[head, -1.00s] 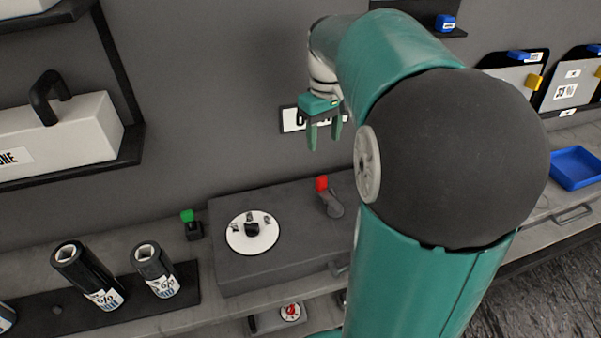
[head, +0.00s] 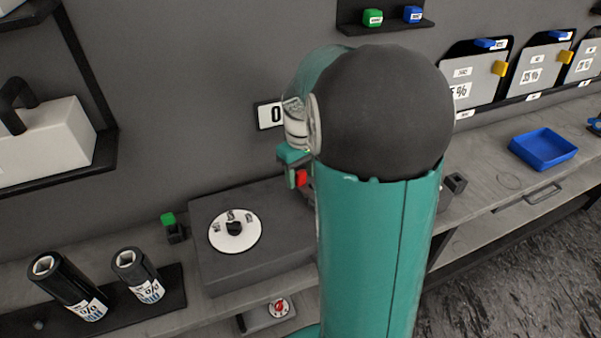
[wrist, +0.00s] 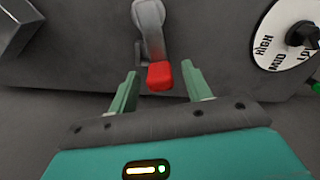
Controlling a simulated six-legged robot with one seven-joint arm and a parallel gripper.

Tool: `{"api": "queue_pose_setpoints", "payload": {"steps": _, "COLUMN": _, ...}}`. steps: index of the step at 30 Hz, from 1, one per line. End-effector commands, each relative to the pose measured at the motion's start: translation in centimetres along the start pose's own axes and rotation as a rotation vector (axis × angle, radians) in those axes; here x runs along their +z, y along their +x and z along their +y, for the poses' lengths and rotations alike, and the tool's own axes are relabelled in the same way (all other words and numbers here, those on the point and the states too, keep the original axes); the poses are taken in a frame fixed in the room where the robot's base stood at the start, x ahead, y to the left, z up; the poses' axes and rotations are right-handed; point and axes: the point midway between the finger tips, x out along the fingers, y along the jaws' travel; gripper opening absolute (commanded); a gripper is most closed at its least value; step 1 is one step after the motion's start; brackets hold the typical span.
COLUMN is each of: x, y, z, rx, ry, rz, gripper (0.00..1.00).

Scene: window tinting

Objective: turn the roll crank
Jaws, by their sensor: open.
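The roll crank has a grey metal arm (wrist: 150,30) and a red handle (wrist: 160,76). In the wrist view it is on the face of a grey box, with the red handle lying between my gripper's (wrist: 160,90) two green fingers. The fingers are apart, one on each side of the handle, and no clear contact shows. In the head view the red handle (head: 301,178) shows beside my gripper (head: 292,172), and my arm hides most of the crank.
The grey box (head: 210,265) carries a white dial (head: 235,232), marked HIGH and MID in the wrist view. A green-topped switch (head: 169,220) and two black rolls (head: 137,275) stand to the left. A blue tray (head: 543,149) lies on the right counter.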

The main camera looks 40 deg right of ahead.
Motion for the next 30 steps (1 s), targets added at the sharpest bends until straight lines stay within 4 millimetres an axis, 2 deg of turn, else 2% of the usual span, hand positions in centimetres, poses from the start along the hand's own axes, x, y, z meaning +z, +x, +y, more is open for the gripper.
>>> {"api": "queue_pose_setpoints", "payload": {"steps": 7, "x": -0.03, "y": 0.1, "z": -0.08, "rx": 0.0, "ry": -0.001, "rz": 0.0, "gripper": 0.49}}
{"api": "queue_pose_setpoints", "payload": {"steps": 12, "x": -0.02, "y": 0.07, "z": -0.07, "rx": 0.0, "ry": -0.001, "rz": 0.0, "gripper": 0.16}}
{"api": "queue_pose_setpoints", "payload": {"steps": 15, "x": -0.02, "y": 0.07, "z": -0.07, "rx": 0.0, "ry": -0.001, "rz": 0.0, "gripper": 0.0}}
{"api": "queue_pose_setpoints", "payload": {"steps": 30, "x": -0.38, "y": 0.01, "z": -0.13, "rx": 0.0, "ry": 0.003, "rz": 0.0, "gripper": 0.0}}
